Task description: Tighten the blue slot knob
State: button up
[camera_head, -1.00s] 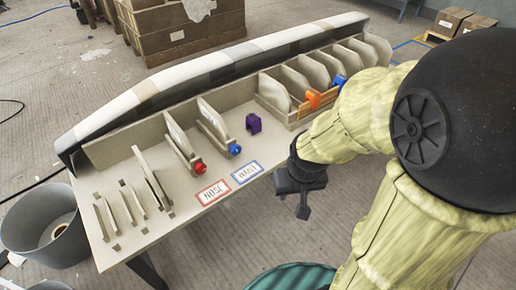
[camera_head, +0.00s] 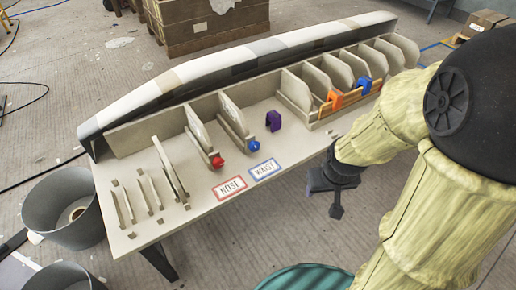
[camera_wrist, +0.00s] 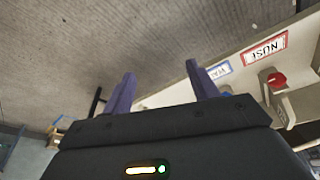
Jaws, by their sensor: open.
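The blue slot knob (camera_head: 253,146) sits at the front end of a slot with an upright panel (camera_head: 232,118), behind the blue-framed WAIST label (camera_head: 265,169). A red knob (camera_head: 217,162) sits on the slot to its left, behind the red-framed NOSE label (camera_head: 230,187); it also shows in the wrist view (camera_wrist: 277,80). My gripper (camera_head: 336,211) hangs beyond the table's front edge, to the right of and apart from the blue knob. In the wrist view my gripper's two fingers (camera_wrist: 158,88) are spread with nothing between them. The blue knob is not clear in the wrist view.
A purple clip (camera_head: 273,121) stands on the table (camera_head: 150,236) right of the blue knob. An orange clip (camera_head: 334,100) and a blue clip (camera_head: 364,85) sit on the wooden rack at the right. Grey bins (camera_head: 62,208) stand at the left. The tabletop before the labels is clear.

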aim_at(257, 148)
jog(key=w+a+f+n+t+y+p, duration=0.1)
jog(key=w+f+n+t+y+p, duration=0.15)
jog(key=w+f+n, duration=0.65)
jog(key=a+f+m+t+y+p, duration=0.1)
jog(key=a+m+t+y, duration=0.3)
jog(key=t, duration=0.5)
jog(key=a+f+y, duration=0.1)
jog(key=a+y, duration=0.1)
jog(key=y, duration=0.1)
jog(key=shift+s+a+y, duration=0.2)
jog(key=shift+a+y, duration=0.15)
jog(key=shift+a, duration=0.05)
jog(key=b+x, duration=0.2)
jog(key=x, duration=1.5)
jog(key=shift+w+a+r+b, duration=0.1)
jog(key=shift+w+r+b, duration=0.1)
jog(key=shift+b, duration=0.1)
